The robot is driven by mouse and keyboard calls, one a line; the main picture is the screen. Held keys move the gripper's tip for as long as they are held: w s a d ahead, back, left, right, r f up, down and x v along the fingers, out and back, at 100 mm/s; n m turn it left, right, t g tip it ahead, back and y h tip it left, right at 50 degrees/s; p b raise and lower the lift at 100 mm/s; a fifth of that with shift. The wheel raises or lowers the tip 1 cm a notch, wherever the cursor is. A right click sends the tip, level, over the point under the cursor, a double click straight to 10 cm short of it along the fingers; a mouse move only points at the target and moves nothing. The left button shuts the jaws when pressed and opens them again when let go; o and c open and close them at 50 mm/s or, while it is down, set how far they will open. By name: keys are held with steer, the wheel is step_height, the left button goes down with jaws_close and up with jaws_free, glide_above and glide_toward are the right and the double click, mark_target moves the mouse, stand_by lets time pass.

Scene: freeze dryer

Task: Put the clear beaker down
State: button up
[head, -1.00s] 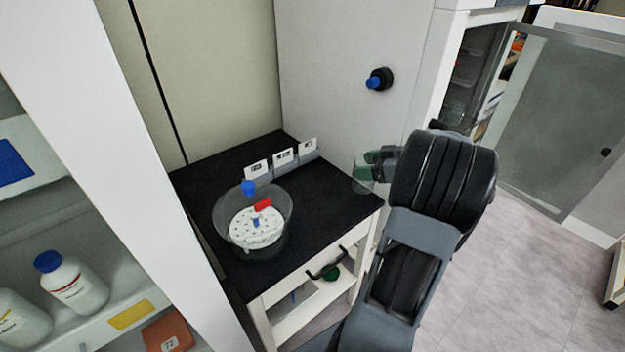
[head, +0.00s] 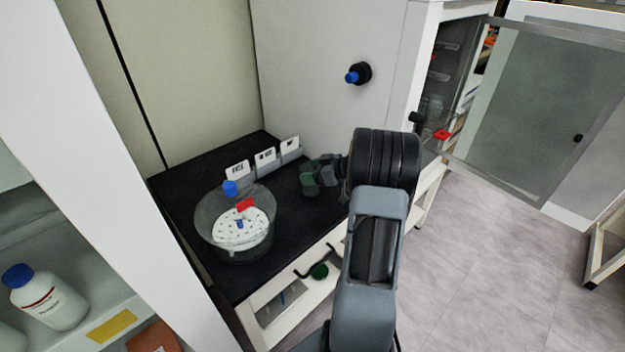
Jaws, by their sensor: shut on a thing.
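My gripper (head: 322,172) reaches in from the right over the black table top (head: 283,220). It is shut on the small clear beaker (head: 308,185), which looks dark greenish against the black top. The beaker is at the right part of the table, in front of the card holders. I cannot tell whether its base touches the surface. My wrist hides part of the table's right end.
A large clear bowl (head: 208,226) with a white perforated disc, a red piece and a blue cap stands left of the gripper. Several white cards (head: 265,157) stand along the back. A blue knob (head: 353,77) juts from the wall. A glass door (head: 540,110) hangs open at right.

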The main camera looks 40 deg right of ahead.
steer(key=shift+f, duration=1.4)
steer(key=shift+f, duration=0.15)
steer(key=o, duration=1)
steer(key=shift+c, duration=0.2)
